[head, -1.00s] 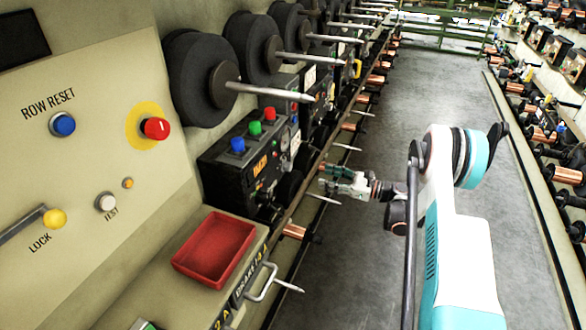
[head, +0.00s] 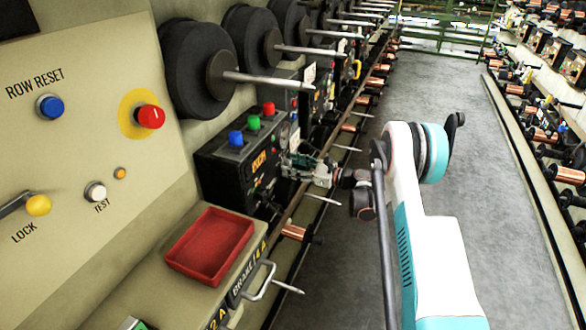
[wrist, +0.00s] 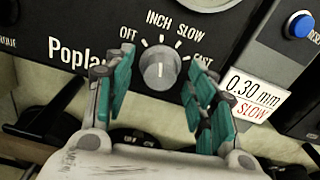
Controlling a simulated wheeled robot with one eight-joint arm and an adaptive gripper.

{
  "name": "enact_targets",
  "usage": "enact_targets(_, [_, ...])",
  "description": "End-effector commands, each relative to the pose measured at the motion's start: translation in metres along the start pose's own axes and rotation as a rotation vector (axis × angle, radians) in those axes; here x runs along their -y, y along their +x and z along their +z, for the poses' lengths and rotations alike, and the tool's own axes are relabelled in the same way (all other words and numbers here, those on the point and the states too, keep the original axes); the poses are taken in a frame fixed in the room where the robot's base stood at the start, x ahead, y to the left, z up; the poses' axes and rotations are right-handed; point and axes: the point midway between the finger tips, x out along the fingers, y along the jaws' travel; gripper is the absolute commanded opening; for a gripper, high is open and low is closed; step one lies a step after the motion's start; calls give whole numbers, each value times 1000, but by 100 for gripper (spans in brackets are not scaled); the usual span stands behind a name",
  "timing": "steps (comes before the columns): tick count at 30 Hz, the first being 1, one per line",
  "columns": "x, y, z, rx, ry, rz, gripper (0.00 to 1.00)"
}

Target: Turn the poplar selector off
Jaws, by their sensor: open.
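The poplar selector (wrist: 160,68) is a round grey knob on a black panel in the wrist view, under the marks OFF, INCH, SLOW and FAST. Its pale pointer line stands about upright in the picture; I cannot tell exactly which mark it meets. The word "Poplar" (wrist: 75,56) is to its left, partly behind a finger. My gripper (wrist: 159,66) is open, with one teal-padded finger on each side of the knob and gaps showing between. In the head view my gripper (head: 298,165) is at the front of the black control box (head: 222,168), hiding part of it.
A "0.30 mm SLOW" label (wrist: 252,98) and a blue button (wrist: 300,25) lie right of the knob. In the head view, a red tray (head: 210,246) rests on the near ledge, and metal spindles (head: 280,84) jut into the aisle. The grey aisle floor (head: 440,90) is clear.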

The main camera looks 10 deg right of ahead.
Motion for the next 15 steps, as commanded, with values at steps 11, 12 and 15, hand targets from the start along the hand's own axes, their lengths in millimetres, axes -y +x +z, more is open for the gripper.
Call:
enact_targets(11, [0,2,0,0,0,-1,35])
enact_targets(12, [0,2,0,0,0,-1,26])
enact_targets(15, [0,2,0,0,0,0,7])
